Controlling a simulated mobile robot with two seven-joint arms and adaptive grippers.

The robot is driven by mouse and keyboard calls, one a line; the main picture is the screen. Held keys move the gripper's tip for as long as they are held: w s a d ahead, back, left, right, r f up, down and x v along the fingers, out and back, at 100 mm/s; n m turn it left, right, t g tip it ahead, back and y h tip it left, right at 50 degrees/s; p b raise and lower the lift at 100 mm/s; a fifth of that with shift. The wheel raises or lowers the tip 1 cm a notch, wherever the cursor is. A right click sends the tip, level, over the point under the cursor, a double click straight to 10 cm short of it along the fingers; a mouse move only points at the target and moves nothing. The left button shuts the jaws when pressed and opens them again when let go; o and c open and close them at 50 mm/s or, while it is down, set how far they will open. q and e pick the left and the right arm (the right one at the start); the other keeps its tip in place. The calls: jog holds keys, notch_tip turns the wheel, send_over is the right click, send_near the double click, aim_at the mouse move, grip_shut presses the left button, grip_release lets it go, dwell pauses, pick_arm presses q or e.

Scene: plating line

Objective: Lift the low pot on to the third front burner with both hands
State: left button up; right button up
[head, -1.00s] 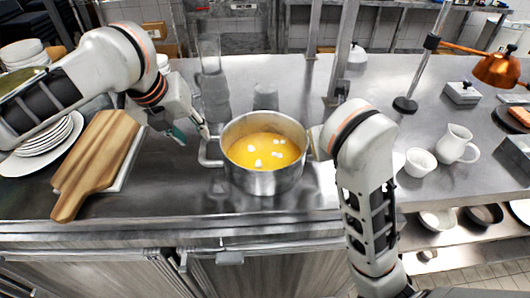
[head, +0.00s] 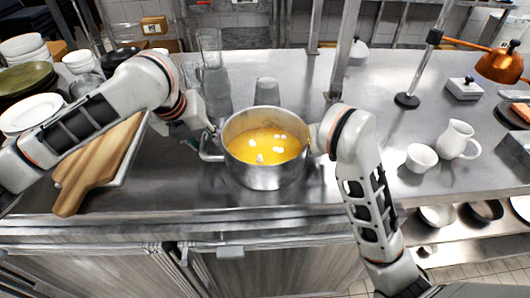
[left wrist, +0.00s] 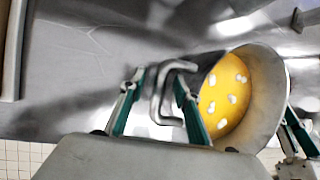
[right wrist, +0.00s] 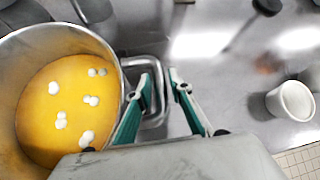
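The low steel pot (head: 268,176) stands on the steel counter, holding yellow liquid with several white pieces. My left gripper (left wrist: 158,78) is open at the pot's left handle (left wrist: 160,92), which lies between its green-lined fingers without a visible grip. In the head view the left handle (head: 208,153) shows beside the pot, with the left gripper's tip partly hidden. My right gripper (right wrist: 160,77) is open at the opposite handle (right wrist: 157,112), which is partly hidden by a finger. In the head view my right arm hides most of that side. No burner is in view.
A wooden board (head: 95,168) lies left of the pot, near stacked plates (head: 32,112). A grey cup (head: 267,91) and a clear tall container (head: 214,85) stand behind the pot. A white bowl (head: 421,158) and jug (head: 456,140) stand at the right. The counter's back right is partly clear.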

pick_arm(q)
jog(key=shift+w+f, duration=0.15)
jog(key=shift+f, duration=0.15)
pick_arm(e)
jog(key=shift+w+f, duration=0.2)
jog(key=shift+w, duration=0.05)
pick_arm(q)
jog(key=shift+c, duration=0.4)
pick_arm(e)
jog(key=shift+c, duration=0.4)
pick_arm(q)
grip_shut()
pick_arm(e)
grip_shut()
pick_arm(q)
jog(key=shift+r, duration=0.2)
pick_arm(e)
jog(key=shift+r, duration=0.2)
